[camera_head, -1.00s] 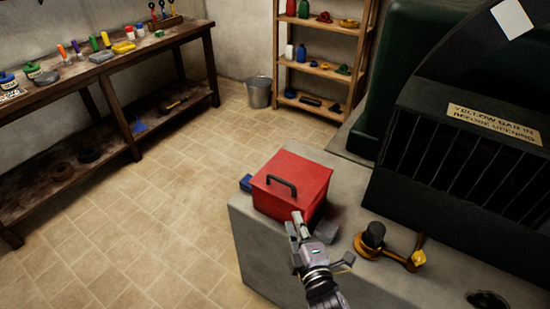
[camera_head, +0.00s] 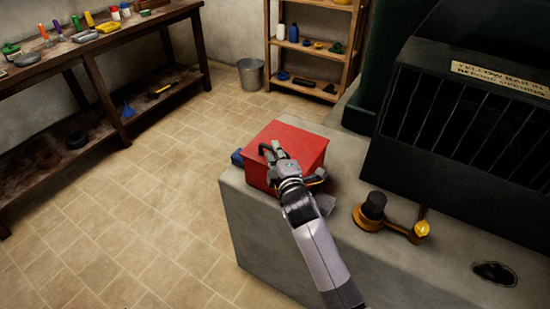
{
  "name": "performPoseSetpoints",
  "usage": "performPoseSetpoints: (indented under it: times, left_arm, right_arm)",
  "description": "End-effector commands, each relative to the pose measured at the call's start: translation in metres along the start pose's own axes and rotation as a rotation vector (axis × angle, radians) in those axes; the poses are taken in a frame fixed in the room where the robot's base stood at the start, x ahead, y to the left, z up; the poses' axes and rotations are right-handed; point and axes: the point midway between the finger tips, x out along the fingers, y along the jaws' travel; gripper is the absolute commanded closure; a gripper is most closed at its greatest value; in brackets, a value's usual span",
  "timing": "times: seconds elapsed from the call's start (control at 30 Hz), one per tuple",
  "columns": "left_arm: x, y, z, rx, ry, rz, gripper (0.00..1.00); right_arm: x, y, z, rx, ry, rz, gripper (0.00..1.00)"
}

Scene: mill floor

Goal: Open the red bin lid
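The red bin (camera_head: 305,150) stands with its lid shut on the grey concrete block, near the block's back left corner. A dark handle (camera_head: 263,150) is on top of the lid, partly hidden by my gripper. My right gripper (camera_head: 272,150) is over the lid with its fingers at the handle. I cannot tell whether the fingers are closed around the handle or just beside it. My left gripper is not in view.
A blue object (camera_head: 237,158) sits left of the bin and a grey piece (camera_head: 325,204) to its right. A black-and-yellow lever fitting (camera_head: 388,217) is on the block (camera_head: 265,235). A dark barred machine (camera_head: 470,120) stands at right. The tiled floor at left is clear.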

Motion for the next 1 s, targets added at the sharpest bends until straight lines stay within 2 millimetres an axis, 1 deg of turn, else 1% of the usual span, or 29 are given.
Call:
performPoseSetpoints:
  times: [0.03,0.13,0.43,0.73,1.0]
  left_arm:
    - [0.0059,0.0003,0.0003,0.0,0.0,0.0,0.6]
    - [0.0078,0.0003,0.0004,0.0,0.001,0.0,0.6]
    - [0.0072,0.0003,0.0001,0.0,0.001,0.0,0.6]
    - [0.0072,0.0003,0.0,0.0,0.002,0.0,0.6]
    - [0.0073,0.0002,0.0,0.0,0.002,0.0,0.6]
  right_arm:
    - [0.005,-0.0016,0.0003,0.0,0.0,0.002,0.8]
    - [0.0096,-0.0004,0.0002,0.0,0.0,0.0,0.8]
    - [0.0108,0.0008,-0.0001,0.0,0.0,-0.001,0.8]
    - [0.0105,0.0007,-0.0001,0.0,0.0,0.0,1.0]
    - [0.0104,0.0005,-0.0001,0.0,0.0,0.0,1.0]
